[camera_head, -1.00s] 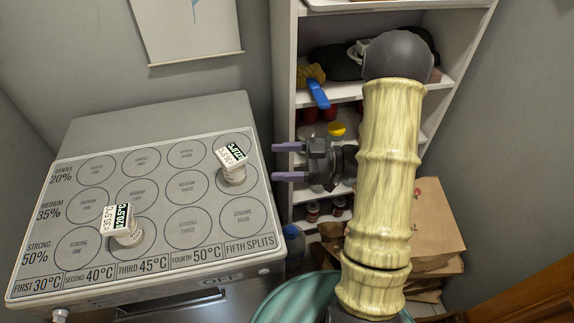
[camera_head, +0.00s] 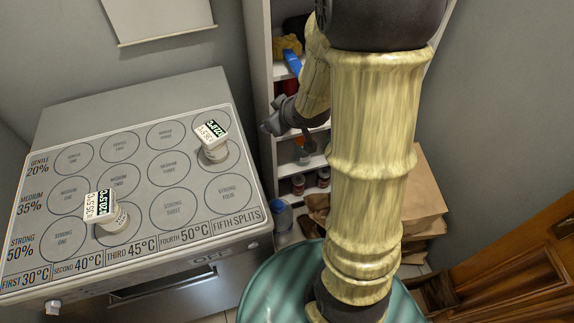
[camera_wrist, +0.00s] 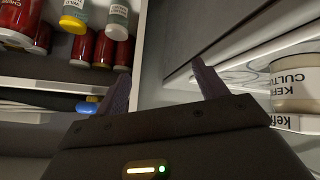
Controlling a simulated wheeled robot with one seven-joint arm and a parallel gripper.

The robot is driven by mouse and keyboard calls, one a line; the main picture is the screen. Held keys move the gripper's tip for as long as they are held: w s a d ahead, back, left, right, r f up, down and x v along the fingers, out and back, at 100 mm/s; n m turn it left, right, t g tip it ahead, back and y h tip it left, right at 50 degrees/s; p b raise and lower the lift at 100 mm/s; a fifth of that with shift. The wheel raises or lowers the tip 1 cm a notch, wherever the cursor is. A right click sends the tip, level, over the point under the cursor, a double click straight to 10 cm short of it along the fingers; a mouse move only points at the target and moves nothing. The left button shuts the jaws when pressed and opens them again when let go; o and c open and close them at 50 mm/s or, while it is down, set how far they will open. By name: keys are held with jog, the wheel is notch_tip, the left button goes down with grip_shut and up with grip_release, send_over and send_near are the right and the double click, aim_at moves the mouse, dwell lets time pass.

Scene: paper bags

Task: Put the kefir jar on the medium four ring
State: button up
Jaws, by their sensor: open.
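A pale jar labelled as kefir culture (camera_wrist: 295,85) is at the right edge of the wrist view, partly cut off, with a "Kefir" tag on the white edge below it. My gripper (camera_wrist: 160,72) is open and empty; its two purple fingers are apart, and the jar is beyond the right finger, not touching it. In the head view my wrist is by the shelf unit and the fingers cannot be made out. The medium four ring (camera_head: 232,160) is on the grey panel at left, and a jar with a display card (camera_head: 213,148) stands on it.
Another jar with a display card (camera_head: 112,215) stands near strong two. The white shelf unit (camera_head: 258,60) holds jars and other goods. Red jars (camera_wrist: 105,48) are at upper left in the wrist view. Paper bags (camera_head: 425,195) stand at right. The medium three ring (camera_head: 168,167) is bare.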

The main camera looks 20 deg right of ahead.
jog(key=s+a+m+g, duration=0.1)
jog(key=s+m+g, duration=0.1)
jog(key=s, duration=0.5)
jog(key=s+a+m+g+h, duration=0.1)
jog(key=s+a+m+g, duration=0.1)
jog(key=s, duration=0.6)
jog(key=shift+s+a+m+g, duration=0.25)
jog(key=shift+m+g, duration=0.45)
jog(key=shift+g, duration=0.4)
jog(key=shift+w+f, duration=0.1)
